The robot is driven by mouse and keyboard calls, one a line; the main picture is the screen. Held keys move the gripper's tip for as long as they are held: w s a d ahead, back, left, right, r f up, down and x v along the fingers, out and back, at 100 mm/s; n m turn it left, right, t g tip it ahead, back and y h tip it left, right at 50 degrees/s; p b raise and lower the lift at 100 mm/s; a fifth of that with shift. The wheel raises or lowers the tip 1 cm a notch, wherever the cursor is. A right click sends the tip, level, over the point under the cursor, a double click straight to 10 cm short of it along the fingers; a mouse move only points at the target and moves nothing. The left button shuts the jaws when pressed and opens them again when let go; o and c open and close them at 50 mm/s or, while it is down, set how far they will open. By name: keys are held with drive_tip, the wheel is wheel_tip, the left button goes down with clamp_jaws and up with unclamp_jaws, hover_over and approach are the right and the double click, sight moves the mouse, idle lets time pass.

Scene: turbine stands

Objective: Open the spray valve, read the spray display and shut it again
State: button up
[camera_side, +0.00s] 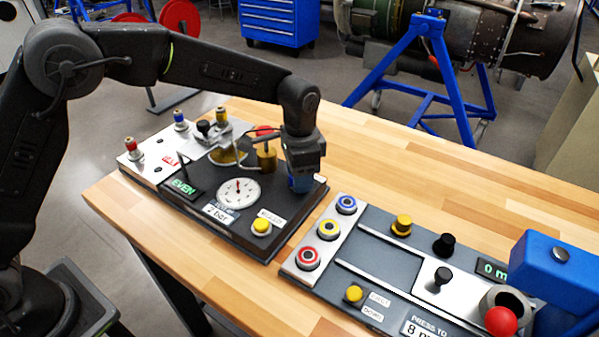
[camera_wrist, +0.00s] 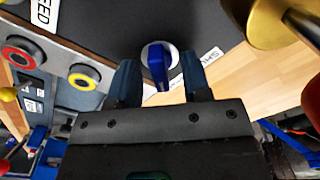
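A blue valve lever (camera_wrist: 156,68) on a round white base shows between my fingertips in the wrist view, with a label starting "SH" to its right. My gripper (camera_wrist: 160,84) is open, one finger on each side of the lever, with gaps visible. In the side view my gripper (camera_side: 301,183) is low over the right end of the dark stand and hides the lever. A display (camera_side: 183,187) reads "EVEN" in green on the left of that stand; I cannot tell whether it is the spray display.
The dark stand also carries a round gauge (camera_side: 239,190), a yellow button (camera_side: 262,226) and a brass fitting (camera_side: 266,156) close to my gripper. A second stand (camera_side: 345,282) with coloured ringed sockets is at the front right. Bare wooden tabletop (camera_side: 400,165) lies behind.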

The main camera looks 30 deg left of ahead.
drive_tip(key=shift+o, duration=0.8)
drive_tip(key=shift+r, duration=2.5)
drive_tip(key=s+a+r+n+t, duration=0.3)
drive_tip(key=s+a+r+n, duration=0.1)
drive_tip(key=s+a+r, duration=0.7)
drive_tip(key=s+a+f+n+t, duration=0.1)
drive_tip(key=s+a+n, duration=0.1)
drive_tip(key=s, duration=0.6)
drive_tip(key=s+a+f+n+t, duration=0.1)
drive_tip(key=s+a+n, duration=0.1)
drive_tip(key=s, duration=0.6)
drive_tip(key=shift+a+t, duration=0.3)
drive_tip(key=shift+a, duration=0.05)
